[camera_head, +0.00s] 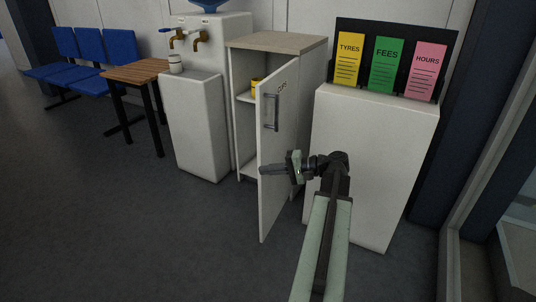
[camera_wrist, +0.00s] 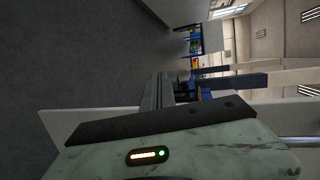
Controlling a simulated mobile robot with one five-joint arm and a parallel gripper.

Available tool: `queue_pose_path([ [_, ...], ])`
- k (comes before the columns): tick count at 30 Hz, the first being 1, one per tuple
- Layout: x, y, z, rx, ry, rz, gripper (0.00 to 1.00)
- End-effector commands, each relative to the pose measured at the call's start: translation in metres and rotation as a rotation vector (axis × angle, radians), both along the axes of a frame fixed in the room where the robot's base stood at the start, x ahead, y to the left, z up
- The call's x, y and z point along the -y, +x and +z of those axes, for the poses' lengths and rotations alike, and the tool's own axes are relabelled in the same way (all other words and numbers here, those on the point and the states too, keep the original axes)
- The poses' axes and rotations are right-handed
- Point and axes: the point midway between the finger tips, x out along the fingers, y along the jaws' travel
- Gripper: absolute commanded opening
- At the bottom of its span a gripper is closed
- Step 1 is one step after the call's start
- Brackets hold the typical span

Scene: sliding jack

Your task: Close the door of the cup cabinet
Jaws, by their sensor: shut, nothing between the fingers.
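The cup cabinet (camera_head: 313,75) is a white unit with a beige top in the head view. Its white door (camera_head: 282,140) stands open, swung out toward me, with its hinge side at the right and its free edge at the left. A dark bar handle (camera_head: 271,112) is on the door's outer face, near the top. My gripper (camera_head: 265,170) is shut and empty, pointing left across the door's face below the handle, its tips by the free edge. Contact cannot be told. In the wrist view my fingers (camera_wrist: 160,92) show, with a pale panel (camera_wrist: 62,122) behind them.
A yellow cup (camera_head: 255,84) is on the cabinet's inner shelf. A white counter (camera_head: 372,150) with leaflets stands close at the right. A white water dispenser (camera_head: 196,120), a wooden table (camera_head: 137,72) and blue chairs (camera_head: 80,45) are at the left. The floor at front left is clear.

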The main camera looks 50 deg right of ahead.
Motion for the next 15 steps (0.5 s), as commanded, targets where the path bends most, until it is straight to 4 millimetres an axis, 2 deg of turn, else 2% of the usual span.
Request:
queue_pose_path([
  [1, 0.034, -0.025, 0.009, 0.063, 0.029, -0.065, 0.0],
  [3, 0.063, -0.053, 0.026, 0.14, 0.058, -0.126, 0.0],
  [6, 0.088, -0.081, 0.042, 0.214, 0.081, -0.181, 0.0],
  [10, 0.098, -0.094, 0.05, 0.248, 0.09, -0.203, 0.0],
  [15, 0.095, -0.087, 0.051, 0.248, 0.09, -0.201, 0.0],
])
